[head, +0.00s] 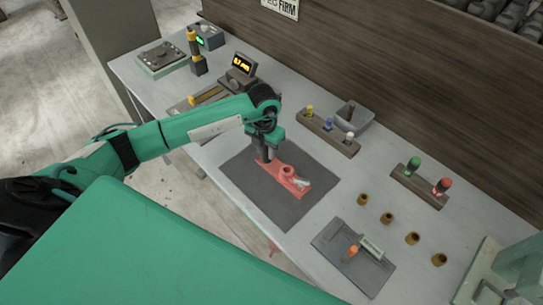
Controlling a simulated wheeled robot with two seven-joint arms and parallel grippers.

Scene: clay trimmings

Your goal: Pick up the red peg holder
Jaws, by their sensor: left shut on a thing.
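The red peg holder (275,177) is a long red block with a raised round socket near its middle. It is on or just above the dark grey mat (247,187); I cannot tell if it touches. A small whitish piece (302,184) shows at its right end. My left gripper (264,157) points down at the holder's far left end and is shut on it. The fingertips are partly hidden by the gripper's own body. My right gripper is not in view.
A wooden rack with small pegs (328,133) and a grey bin (354,116) stand behind the mat. Another rack (418,186) holds green and red handles. Several brown cups (388,218) and a grey plate (352,262) lie to the right. Instruments (240,70) stand at the back left.

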